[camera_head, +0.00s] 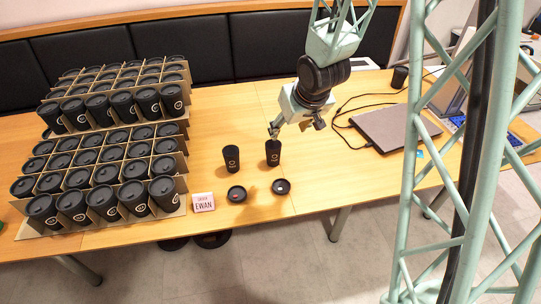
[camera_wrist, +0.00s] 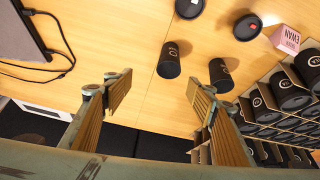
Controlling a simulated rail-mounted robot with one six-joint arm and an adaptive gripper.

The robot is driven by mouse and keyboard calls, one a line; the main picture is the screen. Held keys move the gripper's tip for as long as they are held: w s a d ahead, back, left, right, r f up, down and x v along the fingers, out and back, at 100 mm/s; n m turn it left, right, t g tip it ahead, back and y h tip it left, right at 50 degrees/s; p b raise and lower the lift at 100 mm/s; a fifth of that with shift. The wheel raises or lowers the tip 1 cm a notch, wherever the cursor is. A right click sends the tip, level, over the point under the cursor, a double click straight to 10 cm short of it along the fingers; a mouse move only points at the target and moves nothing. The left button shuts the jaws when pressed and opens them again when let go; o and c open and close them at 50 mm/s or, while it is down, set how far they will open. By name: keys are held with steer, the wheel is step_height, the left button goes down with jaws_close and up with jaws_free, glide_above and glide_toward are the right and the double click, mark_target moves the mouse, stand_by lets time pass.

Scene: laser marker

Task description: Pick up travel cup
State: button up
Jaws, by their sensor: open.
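Two black travel cups without lids stand on the wooden table. The right cup (camera_head: 273,155) is just below my gripper (camera_head: 297,128) in the head view, and the left cup (camera_head: 231,160) stands a short way to its left. In the wrist view, the nearer-to-centre cup (camera_wrist: 169,62) lies ahead between the lines of my open fingers (camera_wrist: 160,92), beyond the tips. The other cup (camera_wrist: 220,76) shows just past the right finger. The fingers are open with nothing between them.
Two dark lids (camera_head: 236,193) (camera_head: 281,186) lie in front of the cups beside a small EWAN sign (camera_head: 203,202). Stacked cardboard trays of lidded cups (camera_head: 105,150) fill the left. A closed laptop (camera_head: 395,128) and cables (camera_head: 345,108) lie right. Dark seat backs line the rear edge.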

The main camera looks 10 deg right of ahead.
steer(key=shift+y, duration=0.3)
steer(key=shift+w+a+f+p, duration=0.1)
steer(key=shift+w+a+f, duration=0.2)
steer(key=shift+f, duration=0.25)
steer(key=shift+w+a+f+p, duration=0.1)
steer(key=shift+w+a+f, duration=0.25)
steer(key=shift+f, duration=0.15)
steer(key=shift+w+a+f+p, duration=0.1)
steer(key=shift+w+a+f, duration=0.2)
steer(key=shift+f, duration=0.25)
steer(key=shift+f, duration=0.1)
steer(key=b, duration=0.2)
glide_toward(273, 147)
steer(key=shift+s+a+f, duration=0.15)
steer(key=shift+a+f, duration=0.3)
steer(key=shift+f, duration=0.3)
steer(key=shift+b+x, duration=0.6)
steer(key=shift+x, duration=2.05)
steer(key=c, duration=0.7)
